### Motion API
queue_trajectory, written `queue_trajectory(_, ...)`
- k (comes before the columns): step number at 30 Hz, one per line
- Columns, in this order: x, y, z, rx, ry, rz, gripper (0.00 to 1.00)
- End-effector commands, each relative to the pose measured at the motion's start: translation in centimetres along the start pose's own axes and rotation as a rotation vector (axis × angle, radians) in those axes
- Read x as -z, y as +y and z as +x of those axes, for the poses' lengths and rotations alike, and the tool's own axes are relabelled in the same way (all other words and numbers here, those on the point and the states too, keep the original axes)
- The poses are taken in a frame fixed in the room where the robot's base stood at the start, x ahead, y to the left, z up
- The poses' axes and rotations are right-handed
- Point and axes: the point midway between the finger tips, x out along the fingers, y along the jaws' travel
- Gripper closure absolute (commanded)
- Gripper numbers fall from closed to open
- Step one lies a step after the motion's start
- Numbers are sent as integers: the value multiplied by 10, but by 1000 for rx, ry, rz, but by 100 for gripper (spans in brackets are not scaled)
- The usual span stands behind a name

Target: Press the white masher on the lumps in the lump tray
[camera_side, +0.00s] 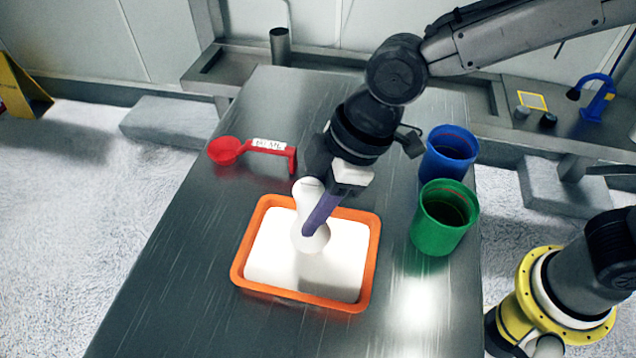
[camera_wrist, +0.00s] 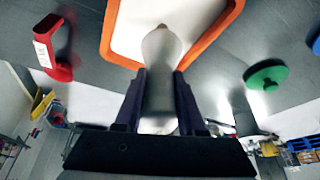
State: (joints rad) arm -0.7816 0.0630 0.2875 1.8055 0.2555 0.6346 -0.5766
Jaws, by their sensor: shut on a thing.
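The orange lump tray (camera_side: 240,262) sits on the dark table and is filled with a smooth white layer. I cannot make out separate lumps in it. My gripper (camera_side: 312,222) is shut on the white masher (camera_side: 308,190) over the tray. The masher's lower end is over the middle of the white layer; I cannot tell whether it touches. In the wrist view the masher (camera_wrist: 160,70) stands between my two purple fingers (camera_wrist: 160,105), with the tray's orange rim (camera_wrist: 215,35) beyond it.
A red scoop (camera_side: 228,150) with a labelled handle lies behind the tray to the left. A green cup (camera_side: 440,222) and a blue cup (camera_side: 448,158) stand to the right of the tray. The table's front left is clear.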

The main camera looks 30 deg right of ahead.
Motion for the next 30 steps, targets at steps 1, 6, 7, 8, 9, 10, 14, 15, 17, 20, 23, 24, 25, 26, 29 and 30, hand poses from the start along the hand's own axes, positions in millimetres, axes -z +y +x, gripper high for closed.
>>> queue_trajectory(1,-1,0,3,0,0,1,100)
queue_trajectory(6,-8,0,18,0,-1,2,100)
queue_trajectory(7,-9,0,21,0,-1,2,100)
queue_trajectory(8,-10,1,24,-1,-1,2,100)
queue_trajectory(9,-12,0,27,0,-1,3,100)
queue_trajectory(10,-13,0,30,0,-1,4,100)
queue_trajectory(14,-17,1,40,0,-1,2,100)
queue_trajectory(15,-18,1,42,-1,1,3,100)
queue_trajectory(17,-18,1,45,-1,1,3,100)
queue_trajectory(20,-20,1,48,-1,2,2,100)
queue_trajectory(23,-20,1,49,-2,2,2,100)
queue_trajectory(24,-20,1,49,-2,2,2,100)
queue_trajectory(25,-20,1,49,-2,2,2,100)
queue_trajectory(26,-20,1,49,-2,2,2,100)
queue_trajectory(29,-20,1,49,-2,2,2,100)
queue_trajectory(30,-20,1,49,-2,2,2,100)
